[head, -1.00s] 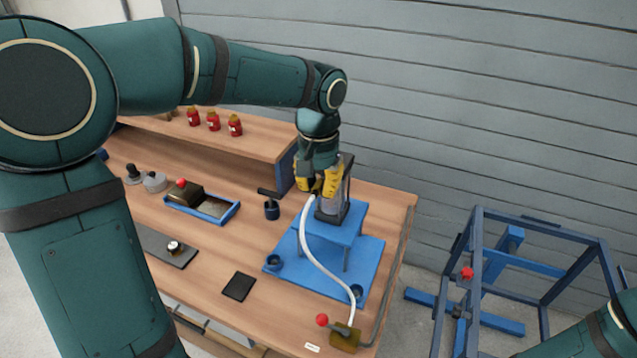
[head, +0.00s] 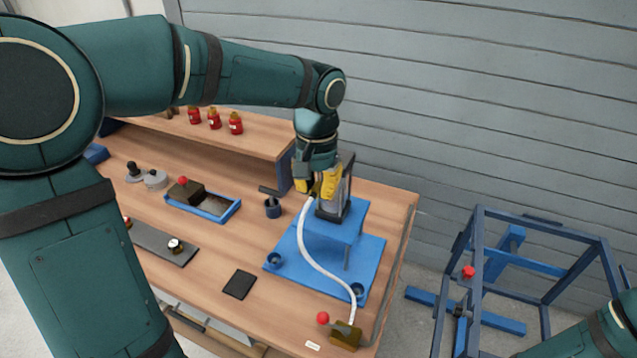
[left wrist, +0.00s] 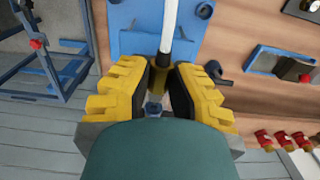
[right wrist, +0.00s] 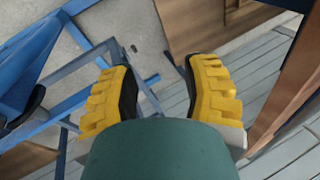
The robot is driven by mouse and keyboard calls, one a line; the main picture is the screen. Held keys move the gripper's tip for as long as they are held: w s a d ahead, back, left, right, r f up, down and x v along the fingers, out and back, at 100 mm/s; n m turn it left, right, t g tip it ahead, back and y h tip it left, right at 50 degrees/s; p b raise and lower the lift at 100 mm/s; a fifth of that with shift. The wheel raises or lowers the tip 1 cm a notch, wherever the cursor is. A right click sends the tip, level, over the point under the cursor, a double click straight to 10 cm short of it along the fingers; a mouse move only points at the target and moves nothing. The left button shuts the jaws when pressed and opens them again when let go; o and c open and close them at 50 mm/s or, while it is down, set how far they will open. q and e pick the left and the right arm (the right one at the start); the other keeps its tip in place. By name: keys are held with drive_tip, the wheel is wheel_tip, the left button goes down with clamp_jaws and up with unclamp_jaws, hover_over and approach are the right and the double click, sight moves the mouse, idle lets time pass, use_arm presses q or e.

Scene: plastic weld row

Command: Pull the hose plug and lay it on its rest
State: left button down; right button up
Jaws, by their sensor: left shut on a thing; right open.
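The white hose (head: 314,255) runs from a brass-coloured block (head: 345,334) at the bench's near right corner up to my left gripper (head: 318,190). My left gripper is shut on the dark hose plug (left wrist: 164,56) at the hose's upper end, close beside a grey cylinder (head: 331,205) on a blue stand (head: 349,222). The fingers hide much of the plug, and I cannot tell whether it still touches a socket. Small blue cups (head: 274,259) sit on the blue base plate (head: 320,276); I cannot tell which thing is the rest. My right gripper (right wrist: 155,88) is open and empty.
A blue cup with a black handle (head: 272,208) stands left of the stand. A blue frame (head: 480,270) stands right of the bench. My right gripper hangs over floor.

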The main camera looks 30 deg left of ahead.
use_arm(q)
drive_tip(key=shift+s, duration=0.9)
drive_tip(key=shift+s+d, duration=0.1)
drive_tip(key=shift+s, duration=0.25)
drive_tip(key=shift+s+b, duration=0.3)
drive_tip(key=shift+s, duration=0.05)
drive_tip(key=shift+s, duration=0.3)
